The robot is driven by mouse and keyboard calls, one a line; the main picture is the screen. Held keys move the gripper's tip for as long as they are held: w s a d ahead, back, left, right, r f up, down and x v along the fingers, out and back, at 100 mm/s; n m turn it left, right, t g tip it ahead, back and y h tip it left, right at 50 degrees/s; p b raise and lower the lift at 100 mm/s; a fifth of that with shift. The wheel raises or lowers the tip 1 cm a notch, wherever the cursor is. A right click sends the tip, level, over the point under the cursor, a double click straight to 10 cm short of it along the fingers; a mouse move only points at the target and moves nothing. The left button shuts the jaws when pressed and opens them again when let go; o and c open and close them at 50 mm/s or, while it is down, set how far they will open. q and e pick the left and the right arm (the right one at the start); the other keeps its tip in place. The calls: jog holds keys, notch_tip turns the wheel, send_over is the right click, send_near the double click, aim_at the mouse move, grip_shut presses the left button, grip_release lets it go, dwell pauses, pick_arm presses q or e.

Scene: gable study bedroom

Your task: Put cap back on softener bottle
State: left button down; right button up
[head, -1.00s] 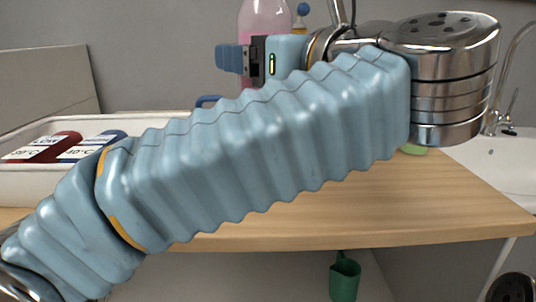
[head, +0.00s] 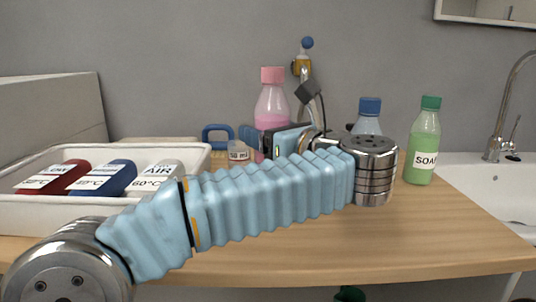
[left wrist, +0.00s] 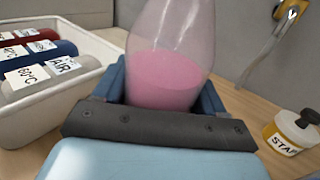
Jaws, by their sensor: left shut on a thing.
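A clear bottle of pink liquid (head: 271,105) with a pink cap (head: 272,75) on its top stands upright at the back of the wooden worktop. No softener label shows on it. My left gripper (head: 262,142) is shut on this bottle's lower body. In the left wrist view the bottle (left wrist: 172,45) stands between the blue fingers of my left gripper (left wrist: 163,88), its top out of frame. A small pale container marked "50 ml" (head: 238,151) stands just left of the bottle. My right gripper is not in view.
A white tray (head: 60,213) at left holds red, blue and grey labelled bottles. A blue-capped bottle (head: 368,118) and a green soap bottle (head: 424,150) stand at right, before the sink (head: 500,185). A "STAIN" jar (left wrist: 290,132) shows in the wrist view. The front right worktop is clear.

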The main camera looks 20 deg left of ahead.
pick_arm(q)
jog(key=f, duration=0.1)
jog(key=w+f, duration=0.1)
jog(key=f, duration=0.2)
jog(key=shift+w+a, duration=0.2)
jog(key=shift+w, duration=0.15)
jog(key=shift+f, duration=0.5)
jog(key=shift+f, duration=0.1)
jog(key=shift+c, duration=0.4)
grip_release()
